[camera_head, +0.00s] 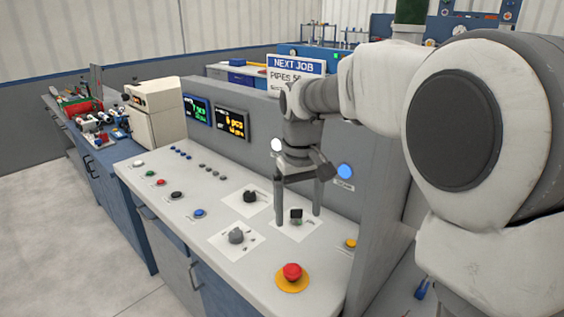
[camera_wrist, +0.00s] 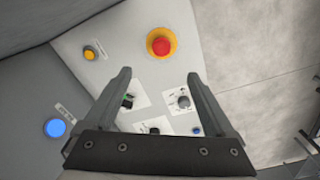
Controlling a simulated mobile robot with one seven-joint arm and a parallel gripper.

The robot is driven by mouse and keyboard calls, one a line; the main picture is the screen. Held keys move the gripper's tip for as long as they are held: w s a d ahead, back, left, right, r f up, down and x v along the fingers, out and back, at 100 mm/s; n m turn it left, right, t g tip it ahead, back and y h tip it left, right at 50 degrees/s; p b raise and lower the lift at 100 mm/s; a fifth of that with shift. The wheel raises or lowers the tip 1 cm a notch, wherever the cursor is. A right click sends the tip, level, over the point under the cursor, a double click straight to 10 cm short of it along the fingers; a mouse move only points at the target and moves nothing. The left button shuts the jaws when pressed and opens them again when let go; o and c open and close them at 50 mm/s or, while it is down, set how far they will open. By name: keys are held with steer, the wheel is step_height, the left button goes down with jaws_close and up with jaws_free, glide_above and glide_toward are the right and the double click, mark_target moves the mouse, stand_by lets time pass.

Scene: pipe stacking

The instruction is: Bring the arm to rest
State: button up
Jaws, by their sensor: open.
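My gripper (camera_head: 297,207) is open, with its two fingers pointing down over the grey control console (camera_head: 180,192). In the head view its fingers stand on either side of a dark knob (camera_head: 296,215) on a white plate. In the wrist view the open fingers (camera_wrist: 160,90) show with the console between and beyond them. The same dark knob (camera_wrist: 128,102) is beside the left finger there. Nothing is held between the fingers. I cannot tell how far the fingertips are above the panel.
A red emergency button (camera_head: 292,272) on a yellow base sits near the console's front. A grey knob (camera_head: 236,236) and a black knob (camera_head: 250,196) are left of my gripper. A lit blue button (camera_head: 345,171) is on the upright panel. Two screens (camera_head: 232,124) stand behind.

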steer(key=s+d+r+m+t, duration=0.1)
steer(key=s+d, duration=0.1)
steer(key=s, duration=0.5)
steer(key=s+d+r+m+t, duration=0.1)
steer(key=s+d+t, duration=0.1)
steer(key=s, duration=0.5)
steer(key=s+d+r+m+t+p, duration=0.1)
steer(key=s+d+t, duration=0.1)
steer(key=s+d, duration=0.2)
steer(key=shift+s+d+r+m, duration=0.25)
steer(key=shift+s+m, duration=0.15)
steer(key=shift+s, duration=1.4)
steer(key=shift+s, duration=0.15)
